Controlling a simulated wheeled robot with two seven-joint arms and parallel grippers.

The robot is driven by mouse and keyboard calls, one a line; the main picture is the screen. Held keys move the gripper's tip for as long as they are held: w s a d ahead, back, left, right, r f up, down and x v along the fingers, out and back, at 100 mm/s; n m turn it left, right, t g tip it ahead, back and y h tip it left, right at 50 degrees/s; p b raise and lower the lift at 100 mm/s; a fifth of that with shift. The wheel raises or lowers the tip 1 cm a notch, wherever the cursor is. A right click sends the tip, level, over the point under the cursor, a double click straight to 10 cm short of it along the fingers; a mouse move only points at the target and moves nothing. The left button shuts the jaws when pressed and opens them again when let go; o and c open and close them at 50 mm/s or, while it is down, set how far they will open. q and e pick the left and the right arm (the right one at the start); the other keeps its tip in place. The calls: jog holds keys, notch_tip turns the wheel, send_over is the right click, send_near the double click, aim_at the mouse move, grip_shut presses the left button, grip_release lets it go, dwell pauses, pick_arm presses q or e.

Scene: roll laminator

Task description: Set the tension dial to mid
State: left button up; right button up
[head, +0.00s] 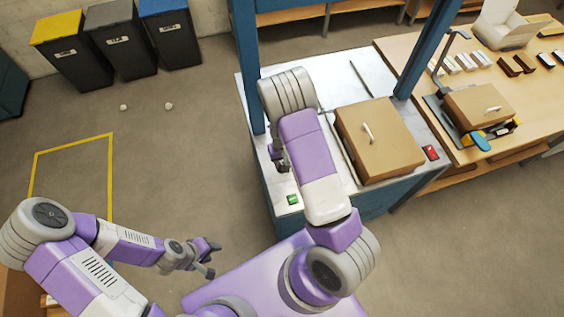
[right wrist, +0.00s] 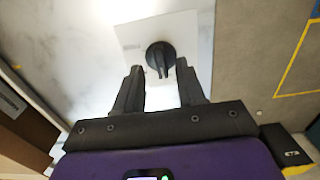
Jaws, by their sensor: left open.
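The tension dial (right wrist: 160,56) is a round black knob on a pale square plate in the right wrist view. Its narrow pointer points down in that view, toward my gripper. My right gripper (right wrist: 158,74) is open, with its two dark fingertips on either side of the dial's lower part; I cannot tell whether they touch it. In the head view my right gripper (head: 278,158) is at the left side of the white-topped machine (head: 345,75), partly hidden by my arm, and I cannot make out the dial there. My left gripper (head: 209,258) is open and empty, low over the floor.
Blue posts (head: 425,45) rise from the machine. A wooden table (head: 500,85) with another box stands right. Bins (head: 125,45) stand back left.

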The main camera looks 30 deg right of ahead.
jog(key=shift+w+f, duration=0.15)
jog(key=shift+f, duration=1.1)
grip_shut()
jog(key=shift+m, duration=0.3)
jog(key=m, duration=0.5)
jog(key=shift+b, duration=0.3)
jog(key=m, duration=0.6)
jog(key=shift+m, duration=0.3)
